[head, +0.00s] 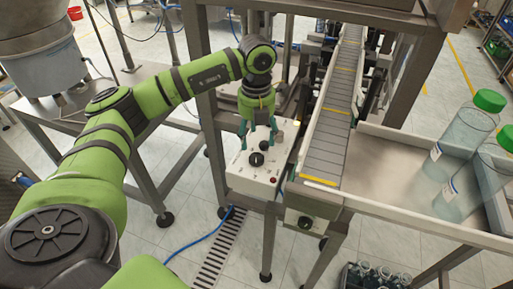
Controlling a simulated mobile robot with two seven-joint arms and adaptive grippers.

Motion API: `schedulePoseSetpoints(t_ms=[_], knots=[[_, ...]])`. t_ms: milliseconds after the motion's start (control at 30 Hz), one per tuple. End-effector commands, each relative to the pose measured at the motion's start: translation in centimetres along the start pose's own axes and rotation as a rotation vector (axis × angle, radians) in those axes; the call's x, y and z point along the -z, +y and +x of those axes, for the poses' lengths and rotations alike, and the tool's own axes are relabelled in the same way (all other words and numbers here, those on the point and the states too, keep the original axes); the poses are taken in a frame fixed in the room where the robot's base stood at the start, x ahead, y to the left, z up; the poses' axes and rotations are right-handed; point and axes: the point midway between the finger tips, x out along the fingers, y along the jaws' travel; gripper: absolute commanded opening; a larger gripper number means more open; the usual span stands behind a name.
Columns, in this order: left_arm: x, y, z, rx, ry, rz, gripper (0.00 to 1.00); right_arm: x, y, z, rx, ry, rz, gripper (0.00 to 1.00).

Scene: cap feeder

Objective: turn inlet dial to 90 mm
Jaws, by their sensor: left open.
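My left gripper (260,134) comes down over a white control box (240,182) beside the conveyor. Its teal fingers are open and spread, pointing at the top face of the box. A black dial (256,159) sits on that face just below the fingers in the picture. A second black knob (264,145) shows between the fingers, partly framed by them. I cannot tell whether the fingers touch either one. No scale or label is readable, so the dial setting and which knob is the inlet dial cannot be told. My right gripper is not in view.
A red button (273,181) is on the same box. The conveyor (325,150) runs close to its right, with another black knob (305,222) on its front end. Large green-capped bottles (463,140) stand on the right-hand tray (385,190). A steel post rises left of the gripper.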

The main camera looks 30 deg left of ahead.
Motion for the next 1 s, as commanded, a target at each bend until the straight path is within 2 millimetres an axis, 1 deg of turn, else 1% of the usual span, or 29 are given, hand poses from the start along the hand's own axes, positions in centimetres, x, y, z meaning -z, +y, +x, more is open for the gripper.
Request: schedulePoseSetpoints(t_ms=[33,100,200,300,433,900,1000], knots=[[-0.1,-0.1,-1.1,0.002,-0.004,0.001,0.66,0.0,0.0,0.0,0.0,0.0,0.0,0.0],[0.0,-0.1,-2.3,0.003,-0.003,0.002,0.66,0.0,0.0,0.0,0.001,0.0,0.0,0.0],[0.0,-0.1,-3.5,0.001,-0.002,0.002,0.66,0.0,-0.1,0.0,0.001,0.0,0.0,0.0],[0.0,-0.1,-4.2,0.001,0.0,0.002,0.66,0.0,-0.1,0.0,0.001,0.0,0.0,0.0],[0.1,-0.1,-4.6,0.001,0.001,0.002,0.66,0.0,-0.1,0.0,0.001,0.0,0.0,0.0],[0.1,-0.1,-4.5,0.001,0.001,0.002,0.66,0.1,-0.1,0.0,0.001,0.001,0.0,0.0],[0.1,-0.1,-4.5,0.0,0.002,0.002,0.66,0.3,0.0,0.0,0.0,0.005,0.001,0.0]])
